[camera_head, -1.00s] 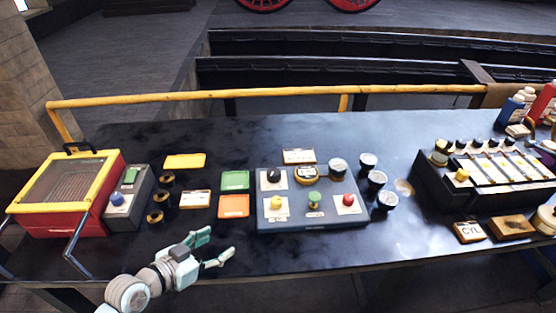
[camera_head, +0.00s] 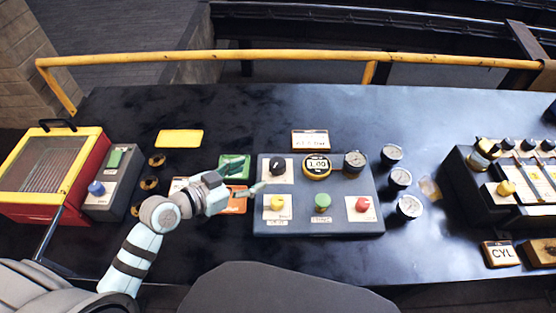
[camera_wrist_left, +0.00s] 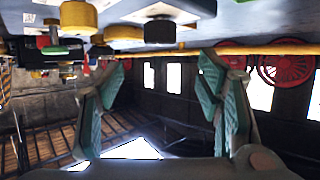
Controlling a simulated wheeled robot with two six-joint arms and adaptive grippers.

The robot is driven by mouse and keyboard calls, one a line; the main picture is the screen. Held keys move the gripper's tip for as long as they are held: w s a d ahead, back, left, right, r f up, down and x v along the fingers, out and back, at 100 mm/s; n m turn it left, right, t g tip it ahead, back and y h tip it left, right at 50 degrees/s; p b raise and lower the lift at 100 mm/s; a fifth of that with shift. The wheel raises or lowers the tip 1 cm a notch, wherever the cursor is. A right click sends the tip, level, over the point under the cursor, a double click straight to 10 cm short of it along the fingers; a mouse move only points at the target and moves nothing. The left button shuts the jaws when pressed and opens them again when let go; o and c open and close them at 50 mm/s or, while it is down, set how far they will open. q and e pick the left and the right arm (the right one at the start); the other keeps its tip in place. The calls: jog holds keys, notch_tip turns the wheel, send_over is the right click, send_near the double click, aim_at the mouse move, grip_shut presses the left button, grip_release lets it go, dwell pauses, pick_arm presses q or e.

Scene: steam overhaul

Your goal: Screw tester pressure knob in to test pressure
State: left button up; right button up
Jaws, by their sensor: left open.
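The tester (camera_head: 318,228) is a grey-blue box at the middle of the table. A black knob (camera_head: 277,166) sits on a white plate at its upper left, beside a round display (camera_head: 317,166) that seems to read 1.00. A gauge (camera_head: 355,162) is at its upper right. Yellow (camera_head: 277,203), green (camera_head: 322,201) and red (camera_head: 362,204) knobs line its front. My left gripper (camera_head: 247,177) is open and empty, just left of the black knob and apart from it. In the left wrist view, the black knob (camera_wrist_left: 160,31) and yellow knob (camera_wrist_left: 78,16) show upside down beyond the open fingers.
Green and orange (camera_head: 236,205) cards lie under or beside my left gripper. Loose gauges (camera_head: 399,178) stand right of the tester. A red and yellow case (camera_head: 50,172) is at left, a dark valve rack (camera_head: 470,190) at right. A yellow rail (camera_head: 215,55) runs behind the table.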

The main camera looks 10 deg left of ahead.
aim_at(275, 161)
pick_arm(q)
jog(key=b+x, duration=0.1)
jog(key=x, duration=1)
jog(key=shift+w+f, duration=0.2)
jog(key=shift+w, duration=0.1)
jog(key=shift+c, duration=0.2)
jog(key=c, duration=1.1)
jog(key=shift+f+m+b, duration=0.15)
jog(key=shift+m+b, duration=0.15)
jog(key=shift+b, duration=0.4)
jog(key=shift+c, duration=0.2)
jog(key=m+g+h+b, duration=0.2)
jog(key=m+g+b, duration=0.1)
jog(key=b, duration=0.3)
jog(key=m+g+h+b, duration=0.2)
jog(key=m+g+b, duration=0.2)
jog(key=b, duration=0.2)
jog(key=m+g+h+b, duration=0.2)
jog(key=m+g+b, duration=0.1)
jog(key=b, duration=0.3)
jog(key=shift+f+m+g+h+b, duration=0.1)
jog(key=shift+m+g+h+b, duration=0.2)
jog(key=shift+b, duration=0.1)
jog(key=shift+r+m+g+b, duration=0.25)
jog(key=shift+m+g+b, duration=0.4)
jog(key=shift+m+g, duration=0.75)
jog(key=shift+g, duration=0.4)
